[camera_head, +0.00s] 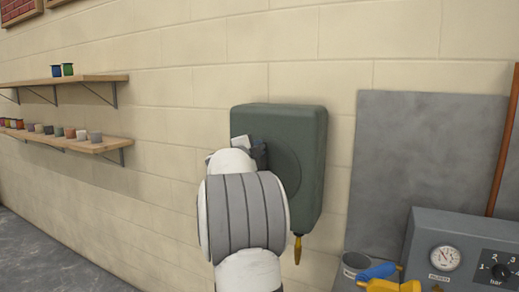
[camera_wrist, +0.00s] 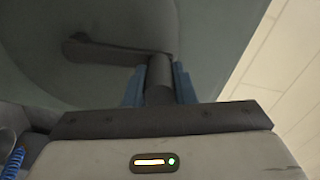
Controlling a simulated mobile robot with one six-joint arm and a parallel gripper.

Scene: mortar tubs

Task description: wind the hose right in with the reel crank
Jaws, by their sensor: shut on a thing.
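The hose reel (camera_head: 308,140) is a dark green rounded box on the block wall, with a round disc on its front partly hidden behind my arm. A yellow nozzle (camera_head: 297,250) hangs just below the reel's lower edge; little or no hose shows. In the wrist view the dark crank arm (camera_wrist: 100,51) runs across the green disc to a dark upright handle (camera_wrist: 159,72). My gripper (camera_wrist: 158,84) has its blue fingers on either side of this handle and is shut on it. In the head view my wrist mostly hides the crank and my gripper (camera_head: 258,152).
Two wall shelves with small pots, the upper (camera_head: 70,79) and lower (camera_head: 70,141), are at the left. At the right stand a grey panel (camera_head: 420,140), a grey control box (camera_head: 470,235) with gauge and dial, and a blue-and-yellow tool (camera_head: 380,275) beside a grey cup (camera_head: 354,264).

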